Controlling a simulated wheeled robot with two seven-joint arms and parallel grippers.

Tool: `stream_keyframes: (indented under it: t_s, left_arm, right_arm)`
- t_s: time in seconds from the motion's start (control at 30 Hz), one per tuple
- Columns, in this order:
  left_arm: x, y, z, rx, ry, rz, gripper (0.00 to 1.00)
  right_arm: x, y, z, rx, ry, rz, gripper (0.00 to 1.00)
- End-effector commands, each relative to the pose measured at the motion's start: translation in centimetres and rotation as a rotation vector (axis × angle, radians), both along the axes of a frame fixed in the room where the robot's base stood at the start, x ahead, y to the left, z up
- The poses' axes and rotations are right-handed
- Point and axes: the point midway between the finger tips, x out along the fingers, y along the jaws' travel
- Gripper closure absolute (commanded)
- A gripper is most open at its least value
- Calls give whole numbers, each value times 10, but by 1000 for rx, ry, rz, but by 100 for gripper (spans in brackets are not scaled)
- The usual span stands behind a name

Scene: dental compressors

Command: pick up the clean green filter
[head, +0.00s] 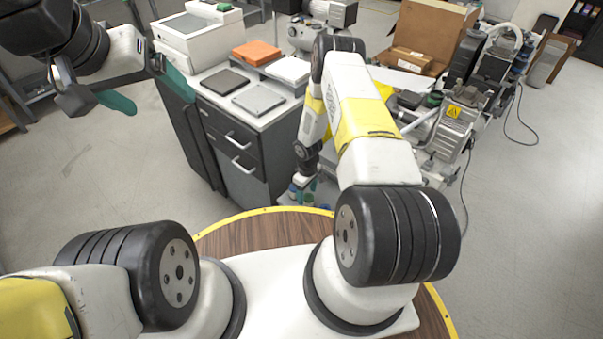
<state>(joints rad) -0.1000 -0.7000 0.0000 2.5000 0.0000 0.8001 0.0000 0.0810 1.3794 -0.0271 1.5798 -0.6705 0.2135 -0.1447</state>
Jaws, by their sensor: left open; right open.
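I cannot make out a clearly green filter in the head view. On the cabinet top lie flat filter-like pieces: an orange one (256,50), a white one (291,69), a dark grey one (225,81) and a light grey one (259,99). My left gripper (144,88) is open and empty at the upper left, its teal fingertips apart, left of the cabinet. My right gripper (303,191) hangs low by the cabinet's right front corner, small and partly hidden by my arm; it is open, and I see nothing held.
The dark grey cabinet (245,182) with drawers stands ahead, with a white machine (197,36) at its back left. A compressor (446,137) and an open cardboard box (432,33) are to the right. Cables lie on the floor at right.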

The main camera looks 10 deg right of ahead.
Motion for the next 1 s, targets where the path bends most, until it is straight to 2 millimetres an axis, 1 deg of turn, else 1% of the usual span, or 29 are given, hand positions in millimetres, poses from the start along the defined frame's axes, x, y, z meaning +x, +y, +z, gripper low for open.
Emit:
stream_keyframes:
  t_s: [0.03,0.17,0.33,0.43,0.57,0.77,0.8,0.97,1.0]
  left_arm:
    - [0,0,0,0,0,0,16]
    - [0,0,0,0,0,0,16]
    - [0,0,0,0,0,0,16]
    - [0,0,0,0,0,0,16]
    - [0,0,0,0,0,0,16]
    - [0,0,0,0,0,0,16]
    - [0,0,0,0,0,0,16]
    - [0,0,0,0,0,0,16]
    - [0,0,0,0,0,0,16]
  right_arm:
    - [-1,0,-7,0,1,-1,37]
    - [-1,-2,-21,-1,1,-1,37]
    - [-2,-9,-47,0,1,-3,37]
    - [-1,-8,-59,-1,1,-1,37]
    - [-1,-8,-66,0,0,-1,37]
    - [-1,-8,-65,-1,-1,-1,37]
    - [-1,-8,-65,-1,-1,-1,45]
    - [-1,-8,-65,-1,-1,-1,76]
    - [-1,-8,-65,-1,-1,-1,84]
